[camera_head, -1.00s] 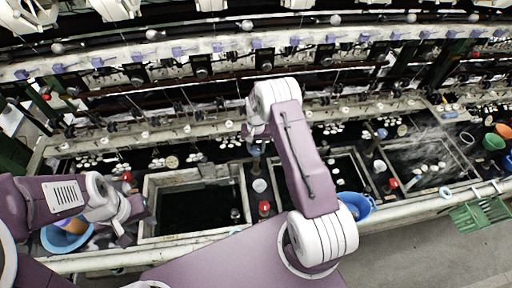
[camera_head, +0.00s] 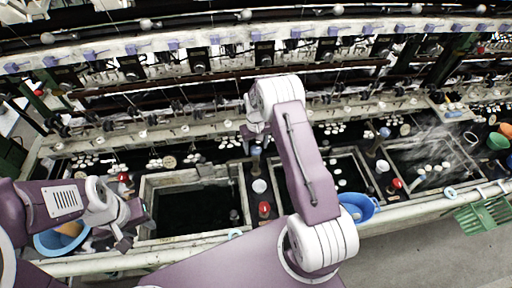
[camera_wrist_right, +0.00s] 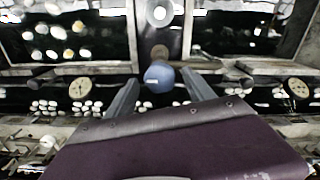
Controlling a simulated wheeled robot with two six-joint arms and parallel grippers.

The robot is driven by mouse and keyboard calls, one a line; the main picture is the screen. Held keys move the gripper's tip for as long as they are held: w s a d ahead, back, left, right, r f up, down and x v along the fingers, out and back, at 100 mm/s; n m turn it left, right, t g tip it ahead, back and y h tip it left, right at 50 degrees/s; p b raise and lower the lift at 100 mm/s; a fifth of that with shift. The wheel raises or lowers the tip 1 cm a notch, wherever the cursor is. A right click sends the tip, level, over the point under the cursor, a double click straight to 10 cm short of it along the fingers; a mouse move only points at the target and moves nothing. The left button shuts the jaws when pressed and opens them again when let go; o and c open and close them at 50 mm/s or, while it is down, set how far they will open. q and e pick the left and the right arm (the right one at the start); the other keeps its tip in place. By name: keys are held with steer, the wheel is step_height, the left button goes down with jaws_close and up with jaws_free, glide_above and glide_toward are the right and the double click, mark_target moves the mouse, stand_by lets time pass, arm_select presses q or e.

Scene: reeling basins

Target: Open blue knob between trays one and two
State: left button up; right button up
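The blue knob (camera_head: 256,151) stands on the dark strip between two basins, the left basin (camera_head: 160,238) and the right basin (camera_head: 357,156). In the right wrist view the blue knob (camera_wrist_right: 159,76) is between the two fingers of my right gripper (camera_wrist_right: 162,88), with gaps seen on both sides. That gripper is open. In the head view my right gripper (camera_head: 252,137) is just over the knob and partly hides it. My left gripper (camera_head: 140,225) hangs by the left basin's front left corner, away from the knob; its finger opening is unclear.
A white cup (camera_head: 259,186) and a red knob (camera_head: 264,209) stand on the same strip, nearer me. Blue bowls (camera_head: 359,207) sit at the front edge on both sides. Reeling machinery runs along the back.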

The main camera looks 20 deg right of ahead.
mark_target(255, 148)
step_height(255, 148, up, 9)
steer(key=b, duration=0.2)
stand_by(0.4)
